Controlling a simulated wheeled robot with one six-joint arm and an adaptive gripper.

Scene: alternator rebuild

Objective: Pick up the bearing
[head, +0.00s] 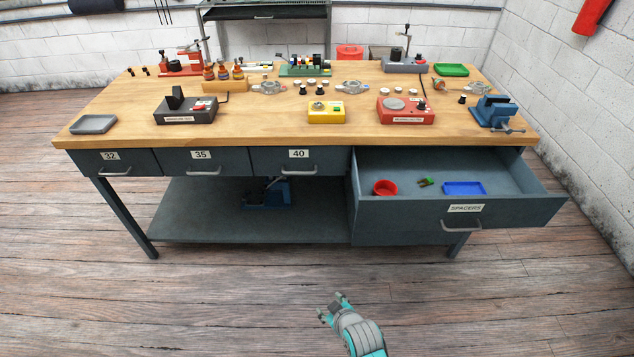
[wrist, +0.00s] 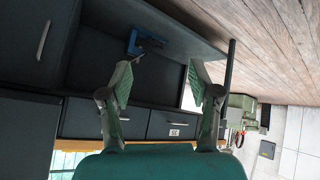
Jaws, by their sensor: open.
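My gripper (head: 330,305) is low in front of the workbench in the head view, over the wooden floor and well apart from the bench top. In the wrist view my gripper (wrist: 160,68) has its two fingers spread with nothing between them. I cannot tell for sure which thing is the bearing. Several small pale round parts (head: 384,91) lie on the bench top towards the back, right of the middle. They are too small to tell apart.
The workbench (head: 250,127) holds a red station (head: 406,117), a yellow box (head: 326,117), a dark grey station (head: 188,117) and a blue vise (head: 495,112). The spacers drawer (head: 505,207) stands open at the right, with a red bowl (head: 385,187) and blue tray (head: 464,188) inside.

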